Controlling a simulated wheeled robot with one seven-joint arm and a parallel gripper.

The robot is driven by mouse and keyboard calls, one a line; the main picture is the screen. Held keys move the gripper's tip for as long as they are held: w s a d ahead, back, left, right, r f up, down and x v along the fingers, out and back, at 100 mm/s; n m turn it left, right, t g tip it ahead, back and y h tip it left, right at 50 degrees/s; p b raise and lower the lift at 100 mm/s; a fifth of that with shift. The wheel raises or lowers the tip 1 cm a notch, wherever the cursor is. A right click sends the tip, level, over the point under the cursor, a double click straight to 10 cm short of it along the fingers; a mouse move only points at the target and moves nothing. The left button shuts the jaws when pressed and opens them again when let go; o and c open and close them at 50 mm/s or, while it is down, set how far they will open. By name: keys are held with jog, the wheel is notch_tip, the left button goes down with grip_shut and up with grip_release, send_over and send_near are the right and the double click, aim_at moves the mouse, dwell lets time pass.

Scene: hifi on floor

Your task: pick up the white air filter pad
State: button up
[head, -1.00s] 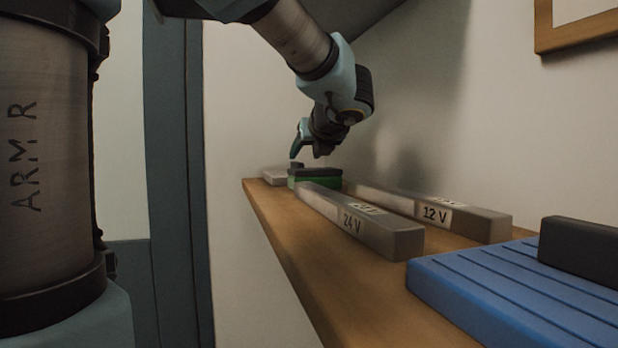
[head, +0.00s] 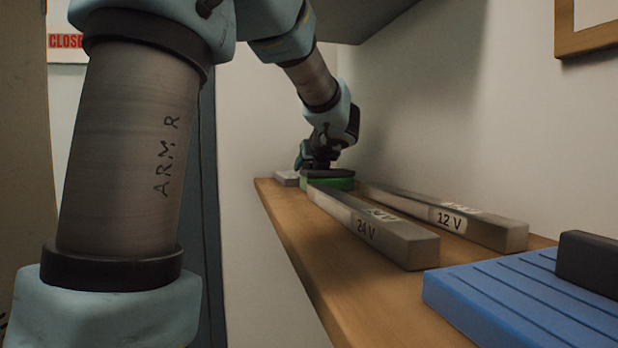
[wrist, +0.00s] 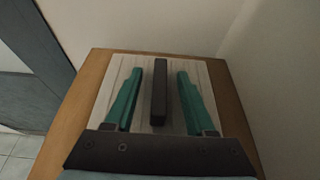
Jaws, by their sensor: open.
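The white air filter pad (wrist: 141,74) lies flat at the far end of the wooden shelf in the wrist view, with ridges and a dark upright bar-shaped handle (wrist: 160,92) along its middle. In the head view only a pale part of the pad (head: 287,178) shows. My gripper (wrist: 158,88) is open above the pad, with one green finger on each side of the dark handle and gaps between. In the head view my gripper (head: 312,165) is low at the shelf's far end, partly hidden behind a green block with a dark top (head: 330,182).
Two long grey bars marked 24 V (head: 372,228) and 12 V (head: 450,215) lie along the wooden shelf (head: 288,228). A blue ridged pad (head: 500,300) with a dark handle (head: 590,262) is nearest. A wall runs along the right side.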

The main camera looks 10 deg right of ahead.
grip_shut()
dwell(0.3)
dwell(0.3)
